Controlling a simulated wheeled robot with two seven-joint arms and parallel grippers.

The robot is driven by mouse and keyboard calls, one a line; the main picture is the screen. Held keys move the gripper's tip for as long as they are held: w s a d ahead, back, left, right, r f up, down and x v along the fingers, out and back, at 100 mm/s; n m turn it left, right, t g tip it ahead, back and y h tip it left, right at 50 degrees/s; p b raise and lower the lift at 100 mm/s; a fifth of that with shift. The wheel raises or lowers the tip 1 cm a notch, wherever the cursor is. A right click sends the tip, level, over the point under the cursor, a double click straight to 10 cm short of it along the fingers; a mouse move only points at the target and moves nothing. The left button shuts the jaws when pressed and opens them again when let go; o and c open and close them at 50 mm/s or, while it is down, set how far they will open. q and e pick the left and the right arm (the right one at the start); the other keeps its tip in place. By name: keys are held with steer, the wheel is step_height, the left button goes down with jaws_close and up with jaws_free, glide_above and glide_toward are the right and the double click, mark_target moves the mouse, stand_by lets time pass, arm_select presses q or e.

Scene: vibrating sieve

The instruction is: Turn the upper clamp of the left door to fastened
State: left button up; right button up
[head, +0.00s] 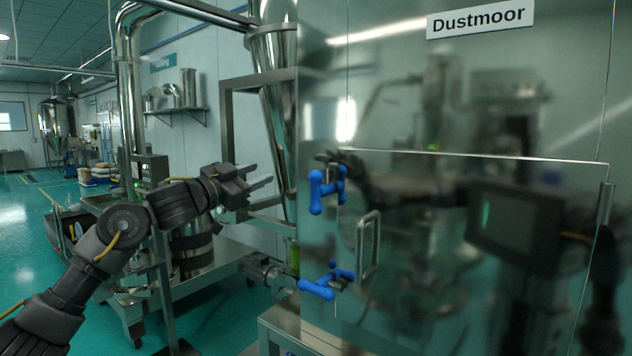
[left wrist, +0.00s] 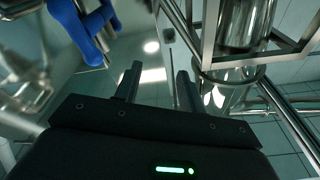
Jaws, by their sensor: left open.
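The left door (head: 420,200) is a shiny, reflective panel with a metal bar handle (head: 376,243). Its upper clamp (head: 316,192) is a blue H-shaped piece at the door's left edge. It looks upright; whether it is fastened I cannot tell. A lower blue clamp (head: 318,289) sits below it, lying more sideways. My left gripper (head: 264,178) is open and empty, left of the upper clamp and apart from it, fingers pointing right. In the left wrist view, the open fingers (left wrist: 158,80) have nothing between them, and a blue clamp (left wrist: 75,22) shows at the upper left.
A metal frame (head: 228,130) and a steel cone (head: 272,75) stand behind my left gripper. A cart with a steel drum (head: 190,250) is below it. A motor-like fitting (head: 262,270) is near the lower clamp. Clear air lies between gripper and upper clamp.

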mark_target(312, 181)
arm_select(q)
steer(key=s+d+g+h, duration=0.1)
steer(key=s+d+g, duration=0.2)
steer(key=s+d, duration=0.4)
steer(key=w+d+n+p, duration=0.1)
steer(key=w+d, duration=0.1)
steer(key=w+d+n+p, duration=0.1)
steer(key=p, duration=0.1)
steer(key=w+d+f+n+p, duration=0.1)
steer(key=w+d, duration=0.1)
steer(key=shift+w+d+f+g, duration=0.1)
steer(key=shift+w+d+g, duration=0.2)
steer(key=shift+w+d, duration=0.05)
steer(key=shift+w+d+f+p, duration=0.2)
steer(key=shift+w+d+p, duration=0.2)
steer(key=shift+w+d, duration=0.15)
jaws_close()
